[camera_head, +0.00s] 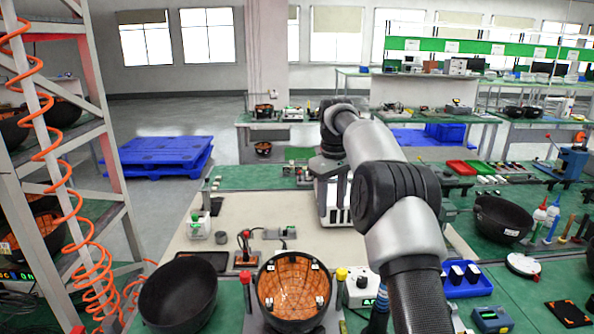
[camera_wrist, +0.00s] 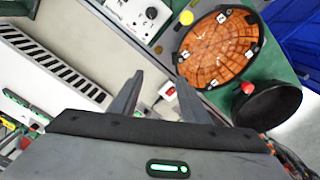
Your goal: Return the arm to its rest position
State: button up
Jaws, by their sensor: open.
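My arm (camera_head: 408,238) reaches into the head view from the bottom, over the workbench, and bends at a dark elbow joint. Beyond the fingertips are a light bench surface and a small white box with a red switch (camera_wrist: 168,92). The fingers touch nothing that I can see.
A bowl with an orange patterned inside (camera_head: 293,290) sits in a fixture at the bench front, beside a black bowl (camera_head: 178,296). A rack with an orange coiled hose (camera_head: 62,170) stands left. Another black bowl (camera_head: 503,219) and tools crowd the right bench. Blue pallets (camera_head: 160,152) lie behind.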

jog(key=s+r+m+t+p, duration=0.3)
jog(key=s+r, duration=1.5)
jog(key=s, duration=0.2)
jog(key=s+f+m+t+p, duration=0.1)
jog(key=s+f, duration=0.2)
jog(key=s, duration=0.8)
jog(key=s+d+f+m+p, duration=0.1)
jog(key=s+f+m, duration=0.1)
jog(key=s, duration=0.9)
jog(key=shift+s+f+m+t, duration=0.3)
jog(key=shift+f+t, duration=0.1)
jog(key=shift+f, duration=0.05)
